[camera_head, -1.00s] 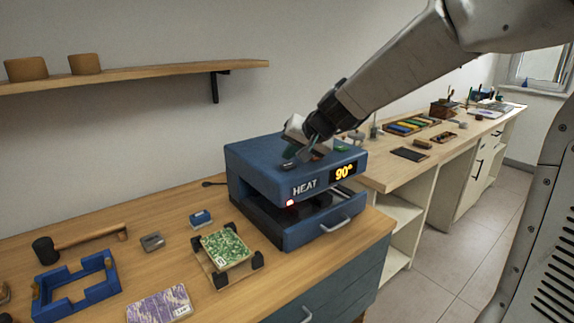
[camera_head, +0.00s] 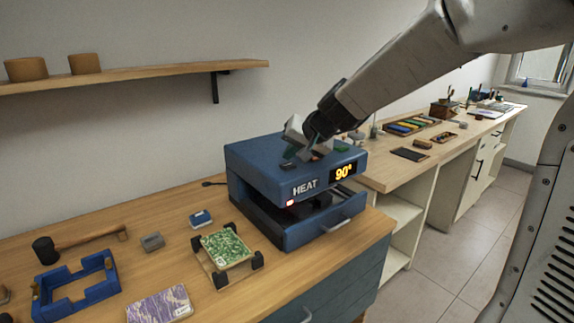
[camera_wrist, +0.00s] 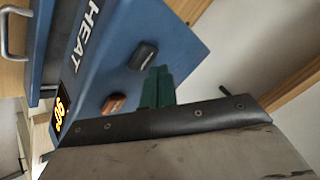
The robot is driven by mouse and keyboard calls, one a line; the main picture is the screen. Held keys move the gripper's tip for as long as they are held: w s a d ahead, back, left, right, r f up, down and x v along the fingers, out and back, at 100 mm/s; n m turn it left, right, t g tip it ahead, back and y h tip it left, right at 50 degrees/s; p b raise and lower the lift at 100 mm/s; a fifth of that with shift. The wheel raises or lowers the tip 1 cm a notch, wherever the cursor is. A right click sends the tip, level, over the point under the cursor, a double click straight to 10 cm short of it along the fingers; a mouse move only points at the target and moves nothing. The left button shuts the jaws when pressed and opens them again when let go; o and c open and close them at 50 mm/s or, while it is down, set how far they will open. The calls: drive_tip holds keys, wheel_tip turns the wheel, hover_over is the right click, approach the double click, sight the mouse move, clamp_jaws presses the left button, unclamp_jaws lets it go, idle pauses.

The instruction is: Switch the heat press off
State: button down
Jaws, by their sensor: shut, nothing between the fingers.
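The blue heat press (camera_head: 250,160) stands on the wooden bench, with "HEAT" and a lit yellow 90° display (camera_head: 343,172) on its front. A small indicator lamp (camera_head: 290,203) glows pinkish red at its front corner. In the wrist view, a black switch (camera_wrist: 143,55) and an orange-red switch (camera_wrist: 114,104) sit on the press's blue top. My gripper (camera_wrist: 158,86), with green fingers, is shut and empty over the top, close to both switches. Whether it touches the top cannot be told. My gripper also shows above the press in the head view (camera_head: 292,154).
A patterned board in a small frame (camera_head: 225,250), a blue frame (camera_head: 75,287), a hammer (camera_head: 80,241) and small blocks lie left of the press. A wall shelf (camera_head: 130,75) is above. Another bench (camera_head: 390,178) with trays stands at right.

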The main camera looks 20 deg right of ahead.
sight(291, 166)
drive_tip(key=shift+f, duration=0.15)
drive_tip(key=shift+f, duration=0.25)
drive_tip(key=shift+f, duration=0.2)
idle(0.3)
drive_tip(key=shift+r, duration=0.65)
wheel_tip(291, 166, up, 6)
idle(0.7)
